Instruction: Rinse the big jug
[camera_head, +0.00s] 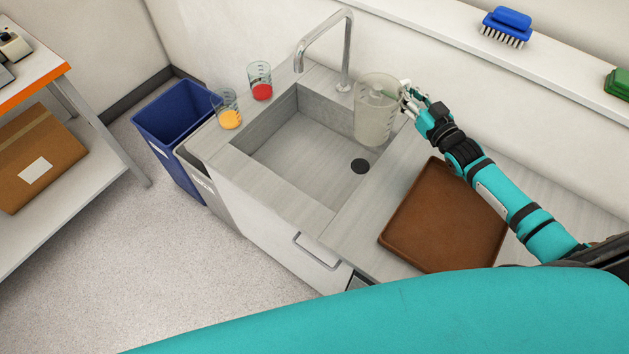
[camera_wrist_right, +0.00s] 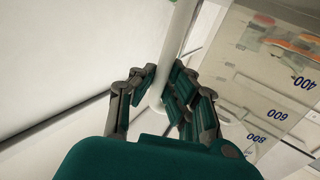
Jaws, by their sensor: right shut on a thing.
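The big jug (camera_head: 373,120) is clear and looks empty, with its open rim up. It is held at the back right of the sink (camera_head: 300,150), right of the tap (camera_head: 347,55). The jug's wall with blue volume marks (camera_wrist_right: 270,95) shows at the right in the right wrist view. My right gripper (camera_head: 408,98) is shut on the jug's handle (camera_wrist_right: 180,45), whose pale bar runs between the fingers. No water shows at the spout. My left gripper is not in view.
Beakers of orange (camera_head: 229,114) and red juice (camera_head: 261,87) stand by the sink's left rim. A brown tray (camera_head: 445,220) lies on the counter at right. A blue brush (camera_head: 505,25) and green item (camera_head: 618,83) sit on the ledge. Blue (camera_head: 170,125) and grey bins stand left.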

